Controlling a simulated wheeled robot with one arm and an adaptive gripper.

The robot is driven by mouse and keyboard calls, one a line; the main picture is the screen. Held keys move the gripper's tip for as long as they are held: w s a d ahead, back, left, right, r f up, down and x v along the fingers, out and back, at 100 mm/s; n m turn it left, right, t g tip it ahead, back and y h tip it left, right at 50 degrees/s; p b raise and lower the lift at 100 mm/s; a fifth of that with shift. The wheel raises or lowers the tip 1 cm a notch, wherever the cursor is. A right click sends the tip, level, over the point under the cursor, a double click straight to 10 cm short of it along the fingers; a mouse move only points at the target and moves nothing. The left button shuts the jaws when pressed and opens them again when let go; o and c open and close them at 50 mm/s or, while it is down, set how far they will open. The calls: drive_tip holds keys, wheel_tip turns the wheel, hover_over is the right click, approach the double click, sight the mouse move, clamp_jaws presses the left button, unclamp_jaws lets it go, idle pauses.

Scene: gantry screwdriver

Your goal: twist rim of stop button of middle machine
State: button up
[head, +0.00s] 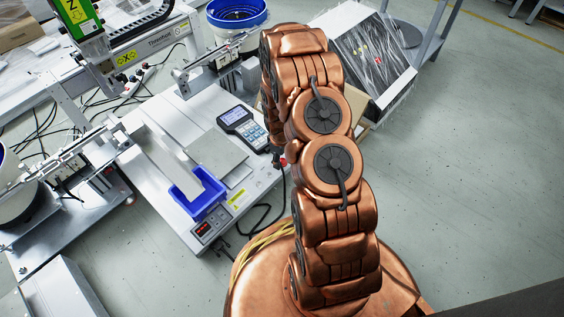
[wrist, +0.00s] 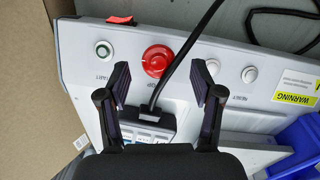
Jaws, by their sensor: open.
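The red stop button (wrist: 157,61) sits on the grey front panel of the machine in the wrist view, with a round red rim. In the head view a bit of the red button (head: 282,161) shows at the machine's edge beside my arm. My gripper (wrist: 160,77) is open, with one dark finger on each side of the button's near side. The fingers look apart from the button, and nothing is held. Whether the fingertips are level with the rim in depth cannot be told. In the head view the gripper is hidden behind my copper arm.
A black cable (wrist: 188,50) runs right beside the stop button to the handheld controller (head: 242,126). A blue bin (head: 199,194) stands on the machine.

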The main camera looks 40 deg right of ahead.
drive_tip(key=shift+w+d+f, duration=0.1)
drive_tip(key=shift+f, duration=0.75)
